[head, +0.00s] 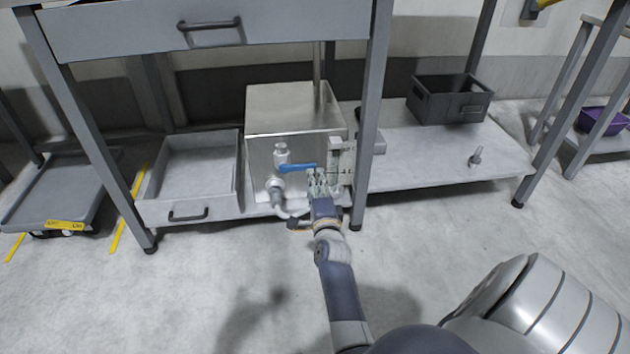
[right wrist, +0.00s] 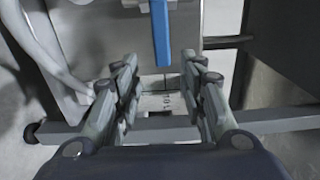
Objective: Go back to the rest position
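My right gripper (head: 318,182) is at the front of a steel box (head: 287,110) on the lower shelf, just by a blue valve handle (head: 297,168). In the right wrist view its two fingers (right wrist: 162,100) are spread apart with nothing between them. The blue handle (right wrist: 161,35) shows ahead of the fingertips, apart from them. The handle lies roughly level in the head view. My left gripper is not in view.
The table legs (head: 371,110) stand just right of my gripper. A white hose (head: 290,211) bends below the valve. A grey drawer (head: 190,180) is at left, a dark crate (head: 449,98) at right. The floor in front is clear.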

